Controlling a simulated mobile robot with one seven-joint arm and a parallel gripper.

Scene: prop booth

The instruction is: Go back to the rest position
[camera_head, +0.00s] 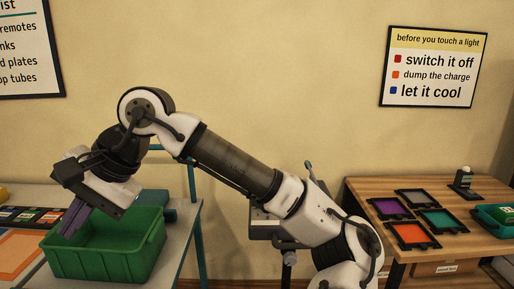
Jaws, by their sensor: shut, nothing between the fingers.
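My arm reaches across the view to the left. My gripper (70,222) points down at the left end of a green bin (105,262) on the left table. Its purple-grey fingers are together with nothing between them. They overlap the bin's left rim in the picture; I cannot tell whether they touch it. The part of the bin I can see inside looks empty.
Left of the bin lie a dark tray (35,217) of coloured pieces and an orange-framed sheet (18,250). A blue-green post (192,185) rises behind. A wooden table (440,202) at right holds several coloured framed plates, a small stand (465,182) and a green container (495,220).

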